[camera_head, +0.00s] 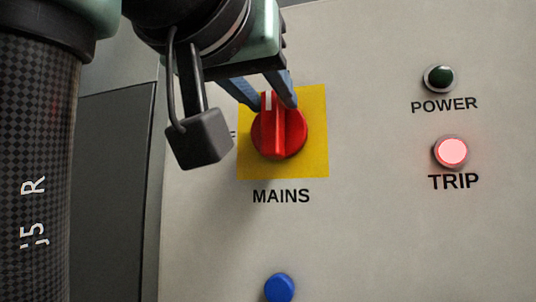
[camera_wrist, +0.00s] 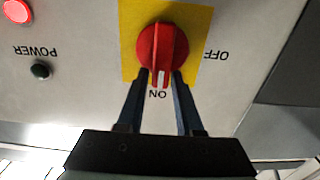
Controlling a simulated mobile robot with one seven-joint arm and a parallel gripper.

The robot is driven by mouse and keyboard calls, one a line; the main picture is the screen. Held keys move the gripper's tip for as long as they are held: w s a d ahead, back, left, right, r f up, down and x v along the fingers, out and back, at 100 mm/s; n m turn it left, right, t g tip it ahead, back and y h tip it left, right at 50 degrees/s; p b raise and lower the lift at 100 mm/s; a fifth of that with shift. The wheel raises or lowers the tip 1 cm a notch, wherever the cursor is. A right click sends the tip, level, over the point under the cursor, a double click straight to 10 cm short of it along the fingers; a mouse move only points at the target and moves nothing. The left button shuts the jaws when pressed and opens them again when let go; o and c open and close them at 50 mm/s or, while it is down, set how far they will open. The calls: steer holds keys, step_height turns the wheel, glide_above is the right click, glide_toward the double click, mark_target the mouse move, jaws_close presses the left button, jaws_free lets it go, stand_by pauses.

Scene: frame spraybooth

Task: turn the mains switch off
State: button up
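The mains switch (camera_head: 279,137) is a red rotary knob with a raised grip bar on a yellow square plate (camera_head: 312,165), above the word MAINS. Its white mark points up in the head view. In the wrist view, which is upside down, the knob (camera_wrist: 163,45) has its white mark toward the word ON, and OFF is at the right. My gripper (camera_head: 275,106) reaches in from above. Its two blue fingers stand open, one on each side of the bar's marked end; in the wrist view the gripper (camera_wrist: 161,77) shows narrow gaps beside the bar. Firm contact cannot be made out.
A lit red TRIP lamp (camera_head: 452,151) and a dark green POWER lamp (camera_head: 440,78) are right of the switch. A blue button (camera_head: 279,287) is below it. The grey panel (camera_head: 370,235) between them is bare. A dark recess (camera_head: 113,190) lies left of the panel.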

mark_target(255, 131)
jaws_close()
steer(key=shift+n, duration=0.3)
steer(key=n+b, duration=0.1)
steer(key=n, duration=0.3)
steer(key=a+f+n+b, duration=0.1)
steer(key=n, duration=0.2)
steer(key=a+n+b, duration=0.1)
steer(key=n, duration=0.3)
steer(key=shift+w+a+f+n, duration=0.1)
steer(key=shift+w+f+n, duration=0.2)
steer(key=shift+w, duration=0.05)
steer(key=n, duration=0.2)
steer(key=f+n+b, duration=0.1)
steer(key=n, duration=0.2)
steer(key=shift+a+n, duration=0.2)
steer(key=shift+n, duration=0.1)
steer(key=shift+w, duration=0.1)
steer(key=shift+o, duration=2)
jaws_free()
steer(key=shift+f, duration=0.1)
